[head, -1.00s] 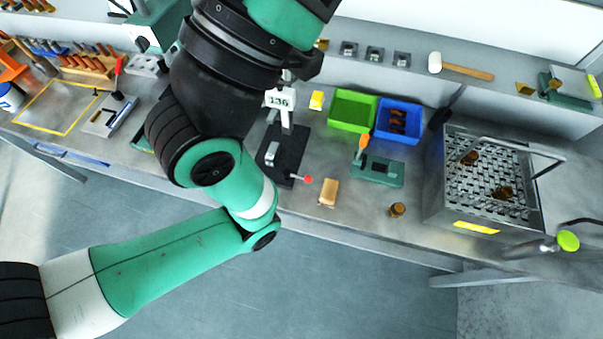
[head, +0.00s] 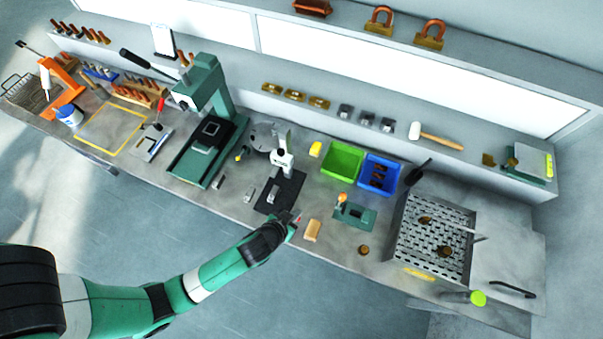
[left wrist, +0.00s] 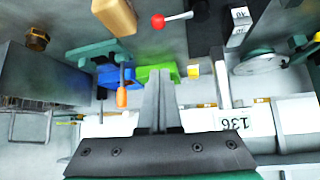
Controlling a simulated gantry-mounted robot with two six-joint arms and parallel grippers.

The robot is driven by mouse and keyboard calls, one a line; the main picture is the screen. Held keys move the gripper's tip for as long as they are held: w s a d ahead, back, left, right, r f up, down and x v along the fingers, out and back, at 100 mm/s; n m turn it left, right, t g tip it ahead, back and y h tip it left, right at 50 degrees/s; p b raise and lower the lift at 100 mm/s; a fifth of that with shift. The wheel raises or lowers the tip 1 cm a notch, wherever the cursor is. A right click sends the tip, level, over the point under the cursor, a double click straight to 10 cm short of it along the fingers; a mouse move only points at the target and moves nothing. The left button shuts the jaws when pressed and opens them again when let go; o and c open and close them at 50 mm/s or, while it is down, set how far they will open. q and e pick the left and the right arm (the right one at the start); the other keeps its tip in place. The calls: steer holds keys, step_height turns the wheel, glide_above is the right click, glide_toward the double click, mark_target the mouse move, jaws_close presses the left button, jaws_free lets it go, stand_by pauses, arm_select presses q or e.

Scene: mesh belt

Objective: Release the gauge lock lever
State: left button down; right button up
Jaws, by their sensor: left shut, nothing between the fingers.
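The gauge (head: 283,160) is a white stand on a black base (head: 285,192) at the middle of the bench. The lock lever, a thin rod with a red ball knob (left wrist: 158,21), sticks out beside the base. In the head view, my left gripper (head: 293,217) is at the bench's front edge by the knob, partly covering the lever. In the left wrist view, my left fingers (left wrist: 158,80) are shut and empty, with the knob beyond their tips, apart in the picture. My right gripper is not in view.
A tan block (head: 312,230) lies just right of my left gripper. A green fixture (head: 355,214), a green bin (head: 342,160), a blue bin (head: 380,172) and a mesh basket (head: 432,238) stand further right. A green press (head: 210,120) stands left of the gauge.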

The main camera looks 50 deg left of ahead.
arm_select(q)
steer(key=shift+s+r, duration=0.35)
steer(key=shift+s, duration=0.1)
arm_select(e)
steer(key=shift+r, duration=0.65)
arm_select(q)
steer(key=shift+f, duration=0.1)
steer(key=b+x, duration=0.2)
steer(key=x, duration=0.8)
steer(key=shift+f+b, duration=0.2)
steer(key=shift+b, duration=0.1)
steer(key=s, duration=0.1)
steer(key=s+d+p, duration=0.1)
steer(key=s, duration=0.1)
steer(key=shift+s+d+f, duration=0.1)
steer(key=shift+s+d, duration=0.05)
steer(key=shift+s, duration=0.25)
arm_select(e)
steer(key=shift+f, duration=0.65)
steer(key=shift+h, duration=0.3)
